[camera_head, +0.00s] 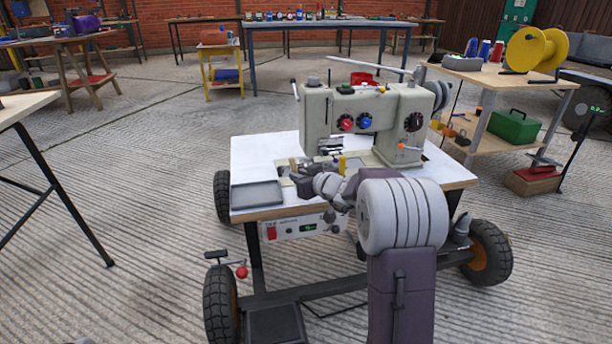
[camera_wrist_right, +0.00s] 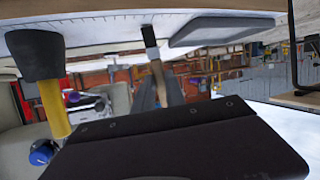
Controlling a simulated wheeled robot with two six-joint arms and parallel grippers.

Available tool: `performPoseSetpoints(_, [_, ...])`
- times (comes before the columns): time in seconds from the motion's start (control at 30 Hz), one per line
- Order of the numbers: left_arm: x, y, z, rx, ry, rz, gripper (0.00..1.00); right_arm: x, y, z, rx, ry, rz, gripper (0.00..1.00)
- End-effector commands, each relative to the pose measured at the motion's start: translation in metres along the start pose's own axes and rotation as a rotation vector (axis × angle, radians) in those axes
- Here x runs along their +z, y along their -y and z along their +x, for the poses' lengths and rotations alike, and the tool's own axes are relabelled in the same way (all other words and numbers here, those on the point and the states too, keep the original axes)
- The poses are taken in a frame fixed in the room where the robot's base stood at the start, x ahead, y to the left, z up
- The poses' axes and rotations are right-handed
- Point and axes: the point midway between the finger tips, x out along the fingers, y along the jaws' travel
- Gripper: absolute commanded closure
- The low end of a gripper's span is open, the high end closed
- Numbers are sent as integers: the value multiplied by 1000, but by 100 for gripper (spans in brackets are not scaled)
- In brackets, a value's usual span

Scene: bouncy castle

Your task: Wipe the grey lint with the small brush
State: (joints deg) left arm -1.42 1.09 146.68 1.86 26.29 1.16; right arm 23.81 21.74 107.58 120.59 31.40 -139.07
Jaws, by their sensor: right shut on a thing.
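My right gripper (camera_head: 299,180) reaches over the front of the sewing machine's (camera_head: 348,115) bed on the white-topped table (camera_head: 262,150). In the right wrist view, its grey fingers are shut on a small brush (camera_wrist_right: 157,72) with a wooden handle. The brush's dark head (camera_wrist_right: 149,36) points toward the work surface, close to a marked scale strip; whether it touches cannot be told. In the head view the brush is too small to make out clearly. I cannot make out the grey lint in either view. My left gripper is out of view.
A shallow grey tray (camera_head: 257,195) lies on the table left of my gripper. A yellow rod with a black end (camera_wrist_right: 52,100) stands close beside the brush, at the machine. The machine's head overhangs the bed behind my gripper.

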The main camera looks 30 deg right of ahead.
Motion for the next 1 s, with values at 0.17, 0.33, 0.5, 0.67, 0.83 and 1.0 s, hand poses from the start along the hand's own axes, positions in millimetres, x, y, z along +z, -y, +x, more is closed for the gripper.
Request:
performPoseSetpoints(0.17, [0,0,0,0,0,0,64,-3,19,6,-3,1,0,100])
performPoseSetpoints(0.33, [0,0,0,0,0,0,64,-5,24,7,0,2,0,100])
performPoseSetpoints(0.5, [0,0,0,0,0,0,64,-5,23,7,1,1,0,100])
performPoseSetpoints(0.67, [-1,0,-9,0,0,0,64,-19,22,2,1,-2,0,100])
performPoseSetpoints(0.83, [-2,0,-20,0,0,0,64,-39,21,-5,1,-1,-1,100])
performPoseSetpoints(1.0, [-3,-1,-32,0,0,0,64,-58,19,-12,1,-1,-1,100])
